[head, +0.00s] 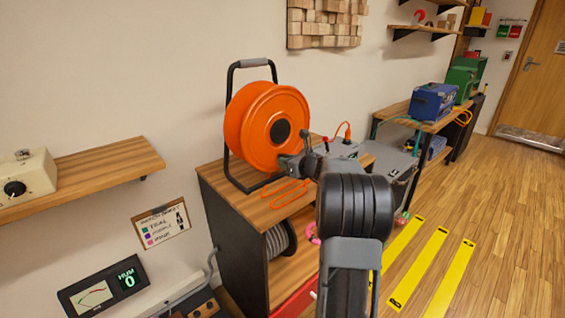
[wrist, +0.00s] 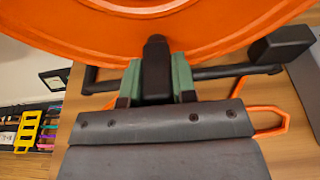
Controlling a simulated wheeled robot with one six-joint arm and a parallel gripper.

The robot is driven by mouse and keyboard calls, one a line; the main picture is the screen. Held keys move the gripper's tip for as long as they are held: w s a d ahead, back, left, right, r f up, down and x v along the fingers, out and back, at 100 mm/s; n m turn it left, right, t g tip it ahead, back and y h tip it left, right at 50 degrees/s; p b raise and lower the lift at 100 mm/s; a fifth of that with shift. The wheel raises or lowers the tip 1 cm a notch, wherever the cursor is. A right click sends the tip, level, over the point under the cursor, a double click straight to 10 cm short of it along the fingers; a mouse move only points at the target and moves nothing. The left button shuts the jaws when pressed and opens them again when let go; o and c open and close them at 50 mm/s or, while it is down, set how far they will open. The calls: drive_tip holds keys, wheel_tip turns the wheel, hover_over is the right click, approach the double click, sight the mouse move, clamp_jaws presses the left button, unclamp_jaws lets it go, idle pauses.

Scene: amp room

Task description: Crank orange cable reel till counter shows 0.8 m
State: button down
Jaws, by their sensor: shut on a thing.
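The orange cable reel (head: 262,118) stands upright in a black tubular frame on the wooden top of a bench. Its orange rim (wrist: 70,30) fills the top of the wrist view. My gripper (wrist: 157,78) is at the reel's lower right in the head view, with its green fingertips shut on the black crank handle (wrist: 156,62). Orange cable (head: 283,193) lies in loops on the bench below the reel. A grey box (head: 343,149) sits right of the reel, partly behind my arm. I cannot read a metre figure on any counter.
The bench (head: 222,180) has a lower shelf with a grey coil (head: 279,241). A wall shelf (head: 110,160) is at left, and a meter labelled HUM (head: 103,289) shows 0. Yellow strips (head: 418,262) mark the open wooden floor at right.

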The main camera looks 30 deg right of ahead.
drive_tip(key=d, duration=0.1)
drive_tip(key=d+p, duration=0.1)
drive_tip(key=d, duration=0.1)
drive_tip(key=shift+w+r+p, duration=0.3)
drive_tip(key=shift+r, duration=0.1)
drive_tip(key=shift+w+d+r+p, duration=0.1)
drive_tip(key=shift+d+r+p, duration=0.2)
drive_tip(key=shift+d+p, duration=0.25)
drive_tip(key=shift+w+d+r+p, duration=0.1)
drive_tip(key=shift+d+r+p, duration=0.15)
drive_tip(key=shift+d+p, duration=0.25)
drive_tip(key=shift+d+r+p, duration=0.1)
drive_tip(key=shift+d+p, duration=0.25)
drive_tip(key=shift+d, duration=0.1)
drive_tip(key=c, duration=0.8)
unclamp_jaws()
drive_tip(key=shift+a+f, duration=0.1)
drive_tip(key=shift+f, duration=0.1)
drive_tip(key=shift+o, duration=0.2)
drive_tip(key=f+b+v, duration=0.1)
drive_tip(key=f+v, duration=0.1)
drive_tip(key=v, duration=0.6)
drive_tip(key=shift+s+b, duration=0.3)
drive_tip(key=shift+s, duration=0.3)
